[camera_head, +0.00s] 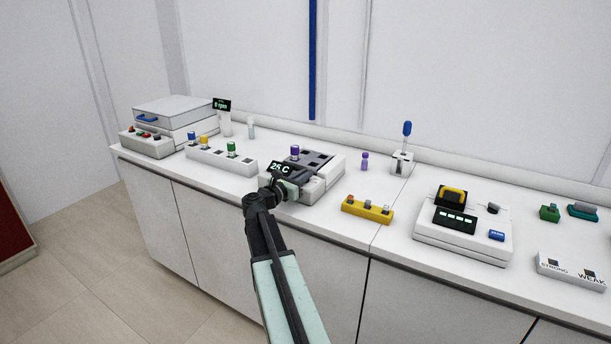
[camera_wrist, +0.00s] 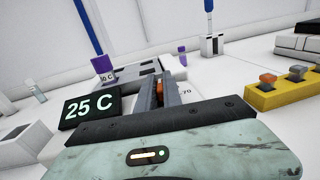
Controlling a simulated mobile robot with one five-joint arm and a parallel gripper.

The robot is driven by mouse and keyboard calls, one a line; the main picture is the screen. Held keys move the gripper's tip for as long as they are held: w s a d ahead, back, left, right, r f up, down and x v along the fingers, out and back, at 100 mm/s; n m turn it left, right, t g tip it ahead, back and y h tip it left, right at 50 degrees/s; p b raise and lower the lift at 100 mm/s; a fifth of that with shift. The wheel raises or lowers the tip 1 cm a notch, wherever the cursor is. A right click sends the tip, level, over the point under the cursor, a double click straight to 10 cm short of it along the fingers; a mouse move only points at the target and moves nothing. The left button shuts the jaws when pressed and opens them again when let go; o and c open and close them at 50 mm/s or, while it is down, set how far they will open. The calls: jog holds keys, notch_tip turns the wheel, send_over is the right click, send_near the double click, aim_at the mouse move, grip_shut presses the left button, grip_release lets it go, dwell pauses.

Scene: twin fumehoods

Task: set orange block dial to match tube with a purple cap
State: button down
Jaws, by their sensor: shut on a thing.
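A grey and white block device (camera_head: 318,188) stands on the bench, with a dark display (camera_head: 281,169) reading "25 C". My gripper (camera_wrist: 158,94) is at its front and is shut on a small orange dial (camera_wrist: 158,90), mostly hidden between the fingers. A scale mark "70" (camera_wrist: 186,91) shows just right of the fingers. A tube with a purple cap (camera_head: 295,149) stands upright in the block. In the wrist view, its label (camera_wrist: 107,77) ends in "0 C"; the first digit is unclear. My arm hides part of the device's front in the head view.
A yellow rack (camera_head: 367,209) lies to the right, and a white rack with capped tubes (camera_head: 222,162) to the left. A white device (camera_head: 463,238) stands farther right. Bare bench separates these.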

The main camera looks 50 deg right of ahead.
jog(key=m+g, duration=0.1)
jog(key=g, duration=0.1)
jog(key=m+g, duration=0.1)
jog(key=g, duration=0.1)
jog(key=w+m+g, duration=0.1)
jog(key=m+g, duration=0.1)
jog(key=shift+g, duration=0.3)
jog(key=shift+s+m+g+y, duration=0.15)
jog(key=shift+m+g+y, duration=0.55)
jog(key=shift+m+g, duration=0.6)
jog(key=shift+r+g, duration=0.1)
jog(key=shift+g, duration=0.3)
jog(key=c, duration=1.5)
grip_release()
jog(key=shift+s, duration=0.1)
jog(key=v, duration=0.7)
jog(key=shift+a, duration=0.35)
